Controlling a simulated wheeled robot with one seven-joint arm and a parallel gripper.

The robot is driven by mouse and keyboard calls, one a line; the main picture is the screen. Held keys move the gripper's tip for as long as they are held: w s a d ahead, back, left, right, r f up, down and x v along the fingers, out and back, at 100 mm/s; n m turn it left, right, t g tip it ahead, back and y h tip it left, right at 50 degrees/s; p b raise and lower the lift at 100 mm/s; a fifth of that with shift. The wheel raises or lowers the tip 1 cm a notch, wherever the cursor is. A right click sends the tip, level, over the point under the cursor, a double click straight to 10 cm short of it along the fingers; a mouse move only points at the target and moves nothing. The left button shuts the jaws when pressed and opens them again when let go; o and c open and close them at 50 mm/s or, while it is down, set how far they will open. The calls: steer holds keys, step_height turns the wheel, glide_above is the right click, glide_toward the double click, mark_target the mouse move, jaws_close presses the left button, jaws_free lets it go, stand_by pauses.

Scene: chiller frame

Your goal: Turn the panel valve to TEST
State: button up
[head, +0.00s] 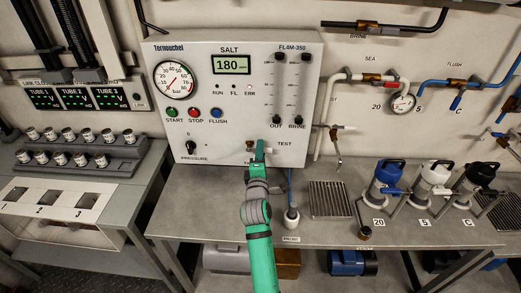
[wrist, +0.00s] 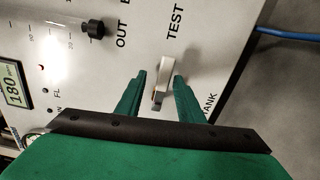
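The panel valve has a pale lever handle (wrist: 166,72) on the front of the white panel (head: 225,110). In the wrist view the handle lies between the TEST and TANK labels, with its upper end towards TEST; I cannot tell which end is the pivot. My gripper (wrist: 160,80) is at the valve, its two green fingers on either side of the handle. A gap shows on the left; the right finger is very close, and contact is unclear. In the head view my gripper (head: 259,152) reaches the panel's lower edge and largely hides the handle.
START, STOP and FLUSH buttons (head: 194,113) and a PRESSURE knob (head: 191,146) sit left of the valve. A blue hose (head: 290,183) and small white bottle (head: 292,217) are close on the right.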

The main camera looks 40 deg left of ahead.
steer(key=v, duration=0.9)
stand_by(0.4)
